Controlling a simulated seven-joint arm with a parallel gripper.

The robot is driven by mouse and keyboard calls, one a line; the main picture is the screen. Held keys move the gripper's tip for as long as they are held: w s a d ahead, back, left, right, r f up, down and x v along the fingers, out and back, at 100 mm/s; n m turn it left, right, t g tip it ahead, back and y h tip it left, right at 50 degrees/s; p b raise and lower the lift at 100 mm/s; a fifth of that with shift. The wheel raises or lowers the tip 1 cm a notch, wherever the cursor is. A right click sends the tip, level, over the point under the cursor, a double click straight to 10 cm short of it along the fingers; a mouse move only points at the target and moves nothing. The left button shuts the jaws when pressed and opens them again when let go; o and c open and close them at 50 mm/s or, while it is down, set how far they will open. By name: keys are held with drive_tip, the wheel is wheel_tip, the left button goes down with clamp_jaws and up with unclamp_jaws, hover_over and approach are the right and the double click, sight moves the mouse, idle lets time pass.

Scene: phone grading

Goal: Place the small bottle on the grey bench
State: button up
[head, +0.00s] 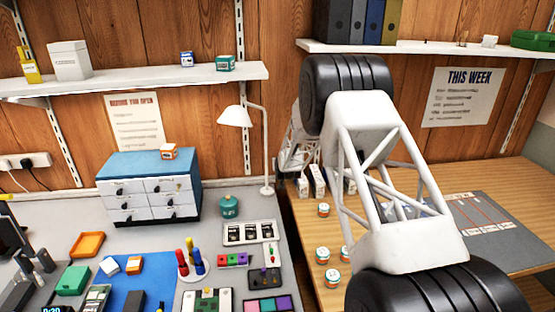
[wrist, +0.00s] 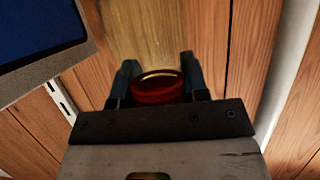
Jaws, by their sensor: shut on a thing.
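My gripper (wrist: 158,72) shows in the wrist view with its two dark fingers closed on a round, glossy red thing (wrist: 157,92), seen end-on, which I take to be the small bottle. Its label and full shape are hidden. Wood panelling is behind it in that view. The grey bench (head: 65,212) fills the lower left of the head view. In the head view my arm covers the right middle, and I cannot make out the fingers or the held thing there.
The grey bench holds a blue-topped drawer cabinet (head: 148,165), a white lamp (head: 236,116), a teal jar (head: 229,207), a blue mat and several trays. A shelf (head: 130,81) hangs above. The wooden bench (head: 300,225) at right carries small jars (head: 323,209).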

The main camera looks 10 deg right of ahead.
drive_tip(key=s+a+r+m+h, duration=0.1)
drive_tip(key=s+a+r, duration=0.2)
drive_tip(key=s+r, duration=0.65)
drive_tip(key=s+a+n+y, duration=0.2)
drive_tip(key=s+a, duration=0.4)
drive_tip(key=a, duration=0.8)
drive_tip(key=s+a+n+y, duration=0.2)
drive_tip(key=s+a, duration=0.5)
drive_tip(key=a, duration=0.6)
drive_tip(key=s+a+n+y, duration=0.2)
drive_tip(key=s+a, duration=0.4)
drive_tip(key=a, duration=0.8)
drive_tip(key=s+a+f+g+y, duration=0.1)
drive_tip(key=s+a+f+y, duration=0.1)
drive_tip(key=s+a, duration=0.35)
drive_tip(key=shift+h, duration=0.7)
drive_tip(key=f, duration=0.1)
drive_tip(key=s+d+f, duration=0.1)
drive_tip(key=f, duration=0.1)
drive_tip(key=d+f, duration=0.1)
drive_tip(key=f, duration=0.1)
drive_tip(key=shift+s+d, duration=0.1)
drive_tip(key=shift+s, duration=0.25)
drive_tip(key=shift+f, duration=0.2)
drive_tip(key=shift+f, duration=3.1)
